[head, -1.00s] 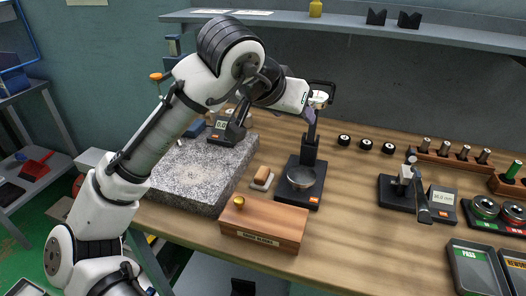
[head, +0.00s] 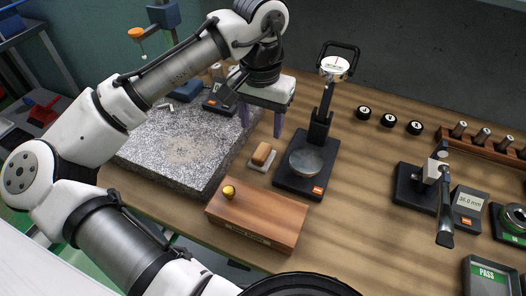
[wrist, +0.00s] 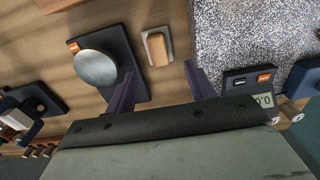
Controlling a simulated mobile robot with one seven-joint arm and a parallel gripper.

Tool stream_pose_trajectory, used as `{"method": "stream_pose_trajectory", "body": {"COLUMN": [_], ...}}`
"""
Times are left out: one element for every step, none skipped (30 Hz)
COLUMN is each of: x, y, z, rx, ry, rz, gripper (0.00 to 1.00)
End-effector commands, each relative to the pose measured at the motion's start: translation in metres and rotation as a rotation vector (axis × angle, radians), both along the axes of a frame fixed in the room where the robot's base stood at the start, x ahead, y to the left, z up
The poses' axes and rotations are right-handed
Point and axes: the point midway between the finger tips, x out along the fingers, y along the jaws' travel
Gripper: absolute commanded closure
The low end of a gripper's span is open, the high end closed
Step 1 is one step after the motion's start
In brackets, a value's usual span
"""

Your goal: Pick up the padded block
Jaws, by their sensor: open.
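The padded block (head: 262,154) appears to be the small tan-orange block on a pale base, lying on the wooden bench between the granite plate and the black dial stand. It also shows in the wrist view (wrist: 157,47), just beyond the fingertips. My gripper (head: 261,128) is open and empty, pointing down above and slightly behind the block in the head view. In the wrist view my gripper (wrist: 159,72) has its two purple-grey fingers spread wide, with the block roughly in line with the gap. The block is unobstructed and apart from the fingers.
The speckled granite plate (head: 150,160) is left of the block. The black stand (head: 290,182) with a round metal dish (head: 306,161) is close on its right. A wooden box (head: 255,220) with a brass knob is in front.

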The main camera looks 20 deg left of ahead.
Motion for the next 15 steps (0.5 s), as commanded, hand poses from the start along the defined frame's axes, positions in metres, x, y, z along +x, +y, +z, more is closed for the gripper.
{"method": "stream_pose_trajectory", "body": {"x": [-0.001,-0.001,0.000,0.000,0.000,0.000,0.000,0.000,0.000,-0.001,-0.001,-0.002,-0.002,-0.003,-0.004], "y": [0.000,0.000,0.000,0.000,0.000,0.000,0.000,0.000,0.000,0.000,-0.001,-0.001,-0.001,-0.001,-0.002], "z": [-0.010,-0.015,-0.021,-0.025,-0.028,-0.031,-0.033,-0.035,-0.036,-0.038,-0.040,-0.044,-0.048,-0.052,-0.058], "rx": [-0.002,0.000,-0.001,-0.001,0.000,0.000,0.000,-0.001,-0.001,0.000,0.000,0.000,0.000,0.001,0.000], "ry": [0.001,0.002,0.000,0.001,0.001,-0.001,-0.002,-0.002,-0.001,0.000,0.000,0.000,0.001,0.000,0.001], "rz": [-0.001,0.000,-0.001,-0.001,-0.001,0.000,0.000,0.000,0.000,0.000,-0.001,-0.001,-0.001,-0.001,-0.001], "gripper": [0.45,0.45,0.45,0.45,0.45,0.45,0.45,0.45,0.45,0.45,0.45,0.45,0.45,0.45,0.45]}}
